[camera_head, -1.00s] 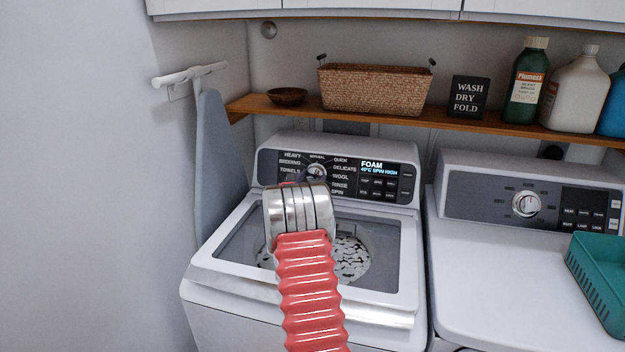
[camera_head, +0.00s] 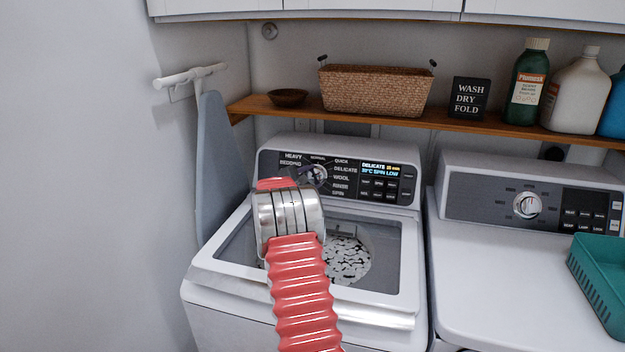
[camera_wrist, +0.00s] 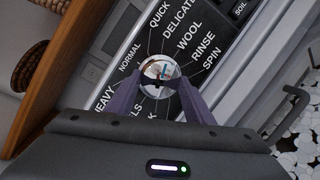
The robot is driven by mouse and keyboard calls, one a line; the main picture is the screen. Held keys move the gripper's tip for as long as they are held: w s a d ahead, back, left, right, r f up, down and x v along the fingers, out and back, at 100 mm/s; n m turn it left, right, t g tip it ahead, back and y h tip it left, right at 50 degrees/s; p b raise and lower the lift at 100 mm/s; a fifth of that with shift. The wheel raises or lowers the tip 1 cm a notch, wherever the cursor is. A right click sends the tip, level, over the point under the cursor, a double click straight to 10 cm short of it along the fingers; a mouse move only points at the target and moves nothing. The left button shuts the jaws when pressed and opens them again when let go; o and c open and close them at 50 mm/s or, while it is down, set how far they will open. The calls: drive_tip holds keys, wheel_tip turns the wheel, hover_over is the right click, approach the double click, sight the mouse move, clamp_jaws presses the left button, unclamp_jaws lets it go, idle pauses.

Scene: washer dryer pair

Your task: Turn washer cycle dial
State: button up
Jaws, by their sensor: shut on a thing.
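The washer (camera_head: 205,275) stands at the left with its control panel at the back. Its silver cycle dial (camera_head: 319,173) is partly covered by my gripper (camera_head: 311,177). The display (camera_head: 379,169) reads DELICATE and SPIN LOW. In the wrist view the dial (camera_wrist: 160,68) sits between the two purple fingertips of my gripper (camera_wrist: 158,82), which are shut on it. Around the dial are labels including NORMAL, QUICK, DELICATE, WOOL, RINSE and SPIN. The wrist view is strongly tilted against the panel.
A wooden shelf (camera_head: 440,121) above the panel holds a wicker basket (camera_head: 375,90), a bowl, a sign and several bottles. The dryer (camera_head: 480,265) stands close at the right with a teal basket (camera_head: 600,270) on it. An ironing board (camera_head: 215,160) leans at the left wall.

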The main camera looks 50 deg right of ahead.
drive_tip(key=m, duration=0.2)
drive_tip(key=m+y, duration=0.1)
drive_tip(key=m, duration=0.1)
drive_tip(key=shift+w+a+g, duration=0.1)
drive_tip(key=shift+w+g, duration=0.1)
drive_tip(key=shift+g, duration=0.1)
drive_tip(key=m+y, duration=0.1)
drive_tip(key=m, duration=0.4)
drive_tip(key=shift+y, duration=0.3)
drive_tip(key=o, duration=0.8)
drive_tip(key=shift+c, duration=0.2)
drive_tip(key=shift+o, duration=1.4)
drive_tip(key=shift+s+r, duration=0.15)
drive_tip(key=shift+r, duration=0.1)
drive_tip(key=v, duration=1.3)
drive_tip(key=shift+a, duration=0.35)
drive_tip(key=shift+s, duration=0.1)
